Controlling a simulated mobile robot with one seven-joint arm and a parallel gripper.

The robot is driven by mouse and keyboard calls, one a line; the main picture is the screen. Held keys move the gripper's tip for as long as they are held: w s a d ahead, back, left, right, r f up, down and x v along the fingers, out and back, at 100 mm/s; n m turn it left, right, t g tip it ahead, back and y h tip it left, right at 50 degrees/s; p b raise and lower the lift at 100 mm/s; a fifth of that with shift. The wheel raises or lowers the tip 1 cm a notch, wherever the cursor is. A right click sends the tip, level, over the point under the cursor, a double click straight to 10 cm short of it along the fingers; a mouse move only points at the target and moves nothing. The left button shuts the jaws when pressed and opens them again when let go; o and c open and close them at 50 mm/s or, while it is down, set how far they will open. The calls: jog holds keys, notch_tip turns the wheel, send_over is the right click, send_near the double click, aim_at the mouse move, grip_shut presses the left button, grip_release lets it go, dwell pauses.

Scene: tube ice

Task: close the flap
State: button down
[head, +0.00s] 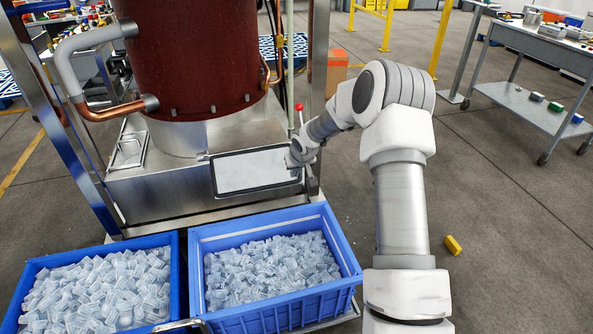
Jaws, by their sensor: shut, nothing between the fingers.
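The flap (252,172) is a pale rectangular panel with a dark border on the front of the steel base of the dark red tank machine. It looks roughly flush with that front, but I cannot tell whether it is fully closed. My gripper (295,160) is at the flap's right end, with its fingers small and partly hidden by my wrist. It is shut with nothing in it. I cannot tell whether it touches the flap.
Two blue crates of tube ice stand below the machine, a left one (174,249) and a right one (343,262). A red-knobbed lever (299,108) rises beside my gripper. A yellow block (453,245) lies on the floor. Open floor and a steel cart (530,105) are at right.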

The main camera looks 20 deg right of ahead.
aim_at(291, 182)
jog(key=b+x, duration=0.1)
jog(key=x, duration=0.6)
jog(key=shift+w+f+b, duration=0.15)
jog(key=shift+w+b, duration=0.1)
jog(key=shift+b, duration=0.05)
